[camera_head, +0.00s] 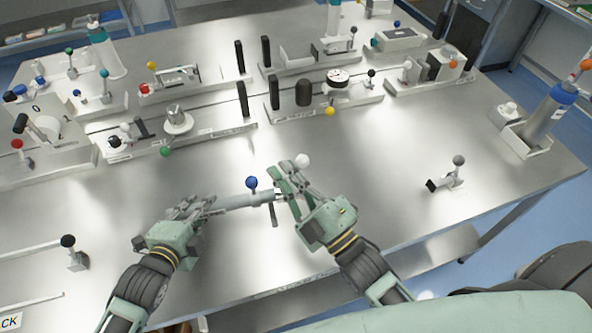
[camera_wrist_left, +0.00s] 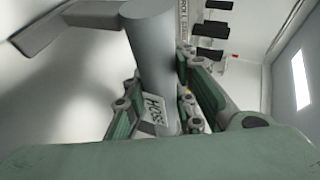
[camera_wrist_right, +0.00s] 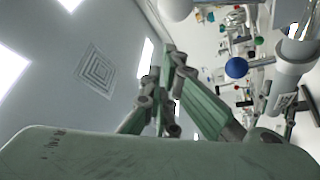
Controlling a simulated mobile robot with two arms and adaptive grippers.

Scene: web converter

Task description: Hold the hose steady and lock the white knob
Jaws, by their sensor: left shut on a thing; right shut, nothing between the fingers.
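The hose (camera_head: 240,201) is a grey cylinder lying roughly level above the table; its HOSE label shows in the left wrist view (camera_wrist_left: 152,112). My left gripper (camera_head: 208,205) is shut around its left part. A blue ball knob (camera_head: 252,182) stands up from the hose's right part and also shows in the right wrist view (camera_wrist_right: 236,67). The white knob (camera_head: 302,160) is a round ball just beyond my right gripper (camera_head: 284,172). That gripper is shut and empty, right of the blue knob. The fingers partly hide the hose's right end and whatever carries the white knob.
A grey-knobbed fixture (camera_head: 457,172) stands to the right on the steel table (camera_head: 390,200). A black-knobbed fixture (camera_head: 72,255) is at the left front. Several white-based fixtures line the back. A blue-topped bottle (camera_head: 547,115) is at the right edge.

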